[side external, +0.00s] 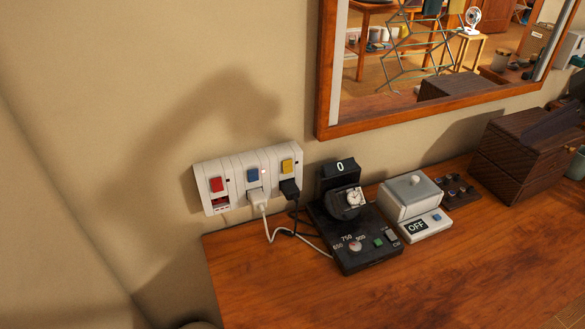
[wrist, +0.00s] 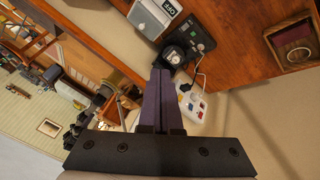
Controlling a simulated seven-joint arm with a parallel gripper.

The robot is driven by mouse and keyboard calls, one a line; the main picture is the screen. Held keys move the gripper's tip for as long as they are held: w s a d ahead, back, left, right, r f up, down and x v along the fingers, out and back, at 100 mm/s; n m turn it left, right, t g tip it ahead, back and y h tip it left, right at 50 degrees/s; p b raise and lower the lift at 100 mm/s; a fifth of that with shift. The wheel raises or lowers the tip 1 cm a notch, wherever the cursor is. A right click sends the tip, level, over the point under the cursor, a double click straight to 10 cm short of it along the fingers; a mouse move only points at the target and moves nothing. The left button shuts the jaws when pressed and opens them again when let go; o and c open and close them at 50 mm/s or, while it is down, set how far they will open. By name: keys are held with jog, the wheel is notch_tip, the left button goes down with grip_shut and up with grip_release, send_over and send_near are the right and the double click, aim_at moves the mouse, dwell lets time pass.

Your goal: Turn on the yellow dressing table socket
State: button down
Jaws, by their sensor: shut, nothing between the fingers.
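A white socket panel (side external: 238,187) is on the wall at the left end of the wooden dressing table. Its yellow switch (side external: 286,166) is at the right end, above a black plug (side external: 290,188). The blue switch (side external: 253,174) is in the middle, above a white plug (side external: 257,196). The red switch (side external: 216,185) is at the left, with no plug below it. My gripper (wrist: 160,72) is shut and empty in the wrist view, apart from the panel, which shows small beyond its tips (wrist: 203,107). My gripper is outside the side view; only an arm-like shadow shows on the wall.
A black watch stand (side external: 357,242) with a watch stands right of the panel, cables beside it. A grey-white device marked OFF (side external: 424,227) and a dark woven box (side external: 520,146) stand farther right. A framed mirror (side external: 405,117) hangs above. The table's front is clear.

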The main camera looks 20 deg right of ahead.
aim_at(288, 166)
jog(key=w+a+n, duration=0.4)
jog(key=w+a, duration=0.2)
jog(key=w, duration=0.3)
jog(key=w+a+n, duration=0.3)
jog(key=w+a, duration=0.2)
jog(key=w, duration=0.4)
jog(key=w+a+f+n+g, duration=0.2)
jog(key=w+a+f, duration=0.3)
jog(key=a+f, duration=0.7)
jog(key=a+n, duration=0.1)
jog(key=a, duration=0.2)
jog(key=shift+f+n+g, duration=0.25)
jog(key=shift+n+g, duration=0.05)
jog(key=shift+g, duration=0.1)
jog(key=shift+w+f, duration=0.1)
jog(key=x, duration=0.3)
jog(key=w+x, duration=0.1)
jog(key=x, duration=0.3)
jog(key=w+x, duration=0.1)
jog(key=x, duration=0.3)
jog(key=shift+w+r, duration=0.25)
jog(key=shift+r, duration=0.1)
jog(key=shift+w, duration=0.55)
